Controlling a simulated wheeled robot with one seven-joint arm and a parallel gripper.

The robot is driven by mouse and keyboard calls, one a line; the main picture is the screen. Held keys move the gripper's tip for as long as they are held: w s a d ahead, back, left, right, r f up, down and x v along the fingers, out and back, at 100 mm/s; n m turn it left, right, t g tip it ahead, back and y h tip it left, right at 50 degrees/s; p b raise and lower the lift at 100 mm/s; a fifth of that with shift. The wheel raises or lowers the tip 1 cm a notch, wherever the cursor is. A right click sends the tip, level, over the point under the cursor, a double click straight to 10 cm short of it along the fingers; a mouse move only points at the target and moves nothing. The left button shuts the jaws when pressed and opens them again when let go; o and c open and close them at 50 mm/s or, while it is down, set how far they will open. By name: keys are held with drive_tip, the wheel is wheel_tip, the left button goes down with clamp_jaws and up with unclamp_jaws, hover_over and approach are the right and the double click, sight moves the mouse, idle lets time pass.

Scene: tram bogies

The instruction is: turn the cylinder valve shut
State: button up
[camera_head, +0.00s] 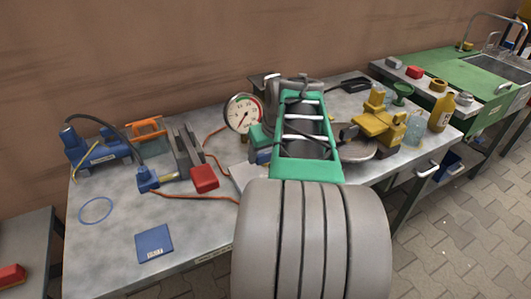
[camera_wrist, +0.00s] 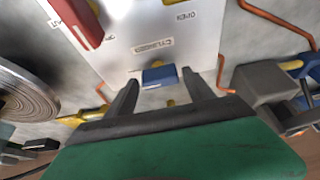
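In the wrist view a white panel (camera_wrist: 185,45) carries the labels "CYLINDER" and "OPEN", printed upside down in the picture. A blue handle (camera_wrist: 158,76) with yellow metal beside it sits at the panel's edge near the "CYLINDER" label. My gripper (camera_wrist: 161,83) is open, with one finger on each side of the blue handle. A narrow gap shows between the handle and each finger; whether they touch it I cannot tell. A red lever (camera_wrist: 78,22) lies on the same panel at upper left. In the head view my arm hides most of the panel and the fingertips.
A pressure gauge (camera_head: 243,113) stands behind my arm. A blue pump (camera_head: 95,150), a grey tool with a red block (camera_head: 204,178) and orange hoses lie left. A round pan (camera_head: 360,151), yellow fitting (camera_head: 378,115) and bottle (camera_head: 441,113) stand right. The bench's front left is mostly clear.

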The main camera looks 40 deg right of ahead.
drive_tip(key=shift+o, duration=0.6)
drive_tip(key=d+p+v, duration=0.1)
drive_tip(key=v, duration=0.6)
drive_tip(key=shift+a+r+p, duration=0.35)
drive_tip(key=shift+a+r, duration=0.05)
drive_tip(key=shift+a, duration=0.15)
drive_tip(key=shift+s, duration=0.15)
